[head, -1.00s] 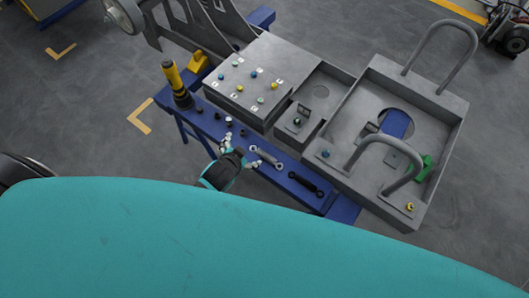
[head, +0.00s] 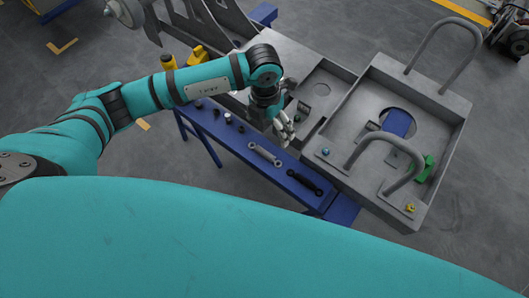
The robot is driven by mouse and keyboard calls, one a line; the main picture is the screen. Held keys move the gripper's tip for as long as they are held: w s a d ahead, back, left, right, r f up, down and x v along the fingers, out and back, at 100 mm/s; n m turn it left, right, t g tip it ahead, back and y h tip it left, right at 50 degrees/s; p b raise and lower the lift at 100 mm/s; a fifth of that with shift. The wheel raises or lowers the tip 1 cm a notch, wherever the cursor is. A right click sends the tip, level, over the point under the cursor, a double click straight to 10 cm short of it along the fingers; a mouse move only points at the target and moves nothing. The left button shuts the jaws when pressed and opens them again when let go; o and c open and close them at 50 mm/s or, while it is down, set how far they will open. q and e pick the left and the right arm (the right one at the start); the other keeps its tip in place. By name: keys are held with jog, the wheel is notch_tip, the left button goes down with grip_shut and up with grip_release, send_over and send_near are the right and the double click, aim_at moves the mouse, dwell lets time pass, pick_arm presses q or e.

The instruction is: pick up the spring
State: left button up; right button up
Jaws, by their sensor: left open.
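Two slender parts with round ends lie on the blue bench, a silver-grey one (head: 265,153) and a black one (head: 305,181). I cannot tell for sure which is the spring, as no coils show at this size. My left gripper (head: 285,135) is open and points down beside the grey chassis, just above and to the right of the silver-grey part. No object shows between its fingers. My left arm hides part of the chassis and the bench's far left end. My right gripper is not in view.
The blue bench (head: 235,148) holds several small dark pieces at its left. The grey chassis (head: 345,165) stands along its far side, with two tall handle loops (head: 385,150) and a green piece (head: 425,168). A yellow-topped tool (head: 168,62) is partly hidden.

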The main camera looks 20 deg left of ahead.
pick_arm(q)
jog(key=a, duration=0.1)
jog(key=b, duration=0.9)
send_over(265, 152)
jog(key=shift+y, duration=0.4)
notch_tip(265, 152, down, 12)
jog(key=shift+a+f, duration=0.15)
notch_tip(265, 152, down, 5)
jog(key=b, duration=0.3)
jog(key=shift+c, duration=0.4)
jog(key=c, duration=1.2)
